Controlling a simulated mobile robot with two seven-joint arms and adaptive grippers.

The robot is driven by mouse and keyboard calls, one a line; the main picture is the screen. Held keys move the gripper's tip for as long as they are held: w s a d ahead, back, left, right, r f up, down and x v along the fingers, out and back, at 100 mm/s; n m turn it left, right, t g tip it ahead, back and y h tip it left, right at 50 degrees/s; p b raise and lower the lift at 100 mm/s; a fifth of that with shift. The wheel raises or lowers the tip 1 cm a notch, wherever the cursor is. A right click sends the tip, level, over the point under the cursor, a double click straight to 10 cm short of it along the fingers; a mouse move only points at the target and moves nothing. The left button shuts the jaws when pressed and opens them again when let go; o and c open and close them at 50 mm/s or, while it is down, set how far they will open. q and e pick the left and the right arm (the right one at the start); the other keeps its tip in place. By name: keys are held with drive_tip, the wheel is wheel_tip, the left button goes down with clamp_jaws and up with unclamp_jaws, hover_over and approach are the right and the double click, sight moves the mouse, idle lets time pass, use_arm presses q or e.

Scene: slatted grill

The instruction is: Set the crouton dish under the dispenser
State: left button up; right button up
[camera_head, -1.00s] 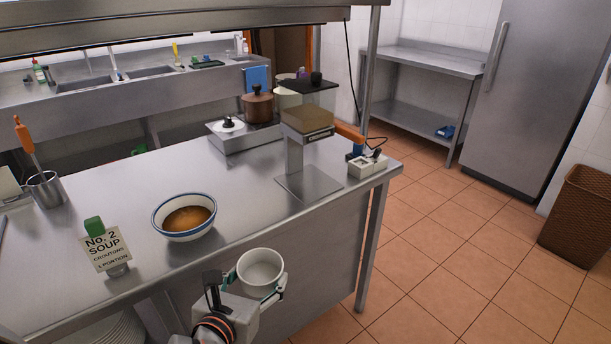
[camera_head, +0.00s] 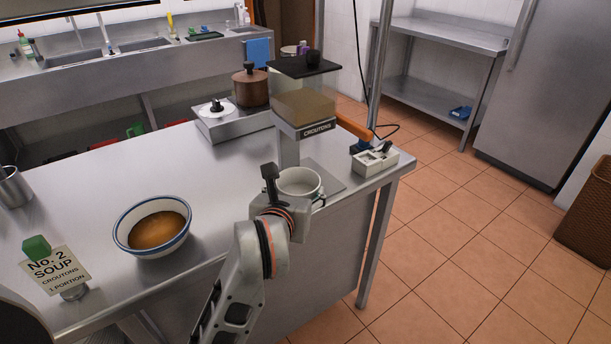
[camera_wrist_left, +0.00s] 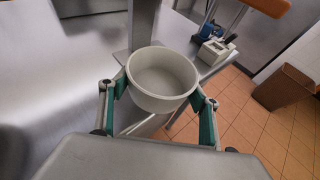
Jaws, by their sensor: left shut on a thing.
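The crouton dish (camera_head: 300,184) is a small white round cup, upright, and it looks empty in the left wrist view (camera_wrist_left: 162,75). My left gripper (camera_wrist_left: 160,98) is shut on it, with green-lined fingers on either side of its wall. The dispenser (camera_head: 304,107) has a clear hopper labelled CROUTONS, a dark lid, an orange handle (camera_head: 354,127) and a grey post. In the head view the dish overlaps the front of its base plate (camera_head: 332,180), below and in front of the hopper. I cannot tell whether it touches the plate. My right gripper is not in view.
A soup bowl (camera_head: 152,226) and order card (camera_head: 56,270) stand on the counter to the left. A white two-part box (camera_head: 374,161) sits right of the dispenser near the counter edge. A burner with a brown pot (camera_head: 250,86) is behind. The middle counter is clear.

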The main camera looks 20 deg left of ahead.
use_arm(q)
drive_tip(key=w, duration=0.6)
drive_tip(key=w+a, duration=0.1)
drive_tip(key=w, duration=0.3)
drive_tip(key=shift+a, duration=0.1)
drive_tip(key=shift+w+f, duration=0.15)
drive_tip(key=shift+f, duration=1.6)
drive_tip(key=shift+f, duration=0.2)
drive_tip(key=o, duration=1.3)
